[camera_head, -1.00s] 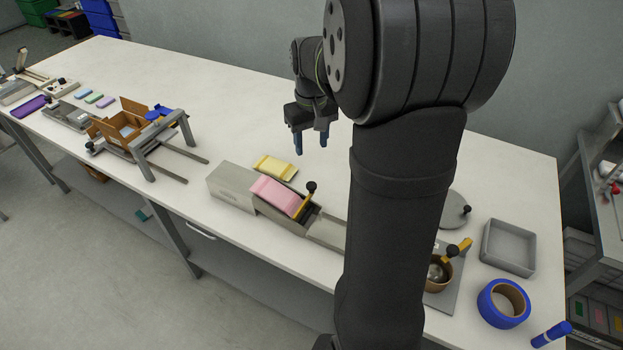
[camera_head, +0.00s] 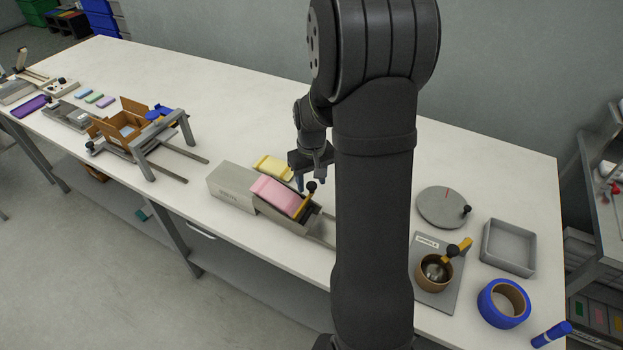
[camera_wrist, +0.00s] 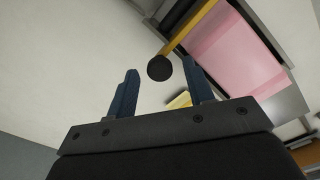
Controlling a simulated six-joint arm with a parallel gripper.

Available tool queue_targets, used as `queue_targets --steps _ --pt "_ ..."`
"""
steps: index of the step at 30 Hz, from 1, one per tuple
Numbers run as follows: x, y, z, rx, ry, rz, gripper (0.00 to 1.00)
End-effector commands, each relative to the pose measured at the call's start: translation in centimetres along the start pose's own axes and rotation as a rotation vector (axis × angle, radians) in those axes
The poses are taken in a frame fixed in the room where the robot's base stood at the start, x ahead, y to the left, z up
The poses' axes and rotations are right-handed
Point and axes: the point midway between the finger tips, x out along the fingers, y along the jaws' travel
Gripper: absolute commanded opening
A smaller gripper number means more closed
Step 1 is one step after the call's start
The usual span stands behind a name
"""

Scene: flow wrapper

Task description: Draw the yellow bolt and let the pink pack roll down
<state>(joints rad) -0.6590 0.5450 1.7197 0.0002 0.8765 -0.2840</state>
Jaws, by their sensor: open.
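My gripper (camera_head: 312,184) is open and empty, close to the knob. In the wrist view the black knob (camera_wrist: 160,68) sits just beyond and between my blue fingertips (camera_wrist: 162,80), apart from them. The yellow bolt (camera_wrist: 188,27) runs up from the knob, next to the pink pack (camera_wrist: 234,52). Part of the ramp's right end is hidden behind my arm.
A yellow pack (camera_head: 272,166) lies on the table behind the ramp. To the right stand a round grey disc (camera_head: 443,204), a grey tray (camera_head: 486,262) and a blue tape roll (camera_head: 482,305). The table behind the ramp is mostly clear.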

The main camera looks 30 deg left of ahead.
Motion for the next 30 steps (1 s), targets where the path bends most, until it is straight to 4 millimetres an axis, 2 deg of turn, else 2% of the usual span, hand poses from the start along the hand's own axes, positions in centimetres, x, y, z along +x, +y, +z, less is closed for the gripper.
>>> queue_targets --steps 2,9,16,24,30 --pt "0.0 0.0 0.0 0.000 0.000 0.000 0.46" --pt "0.0 0.0 0.0 0.000 0.000 0.000 0.00" --pt "0.0 0.7 -0.6 0.001 0.000 0.000 0.00" --pt "0.0 5.5 -4.1 0.003 0.001 0.000 0.00" --pt "-0.1 7.2 -5.3 0.001 0.002 0.000 0.00"
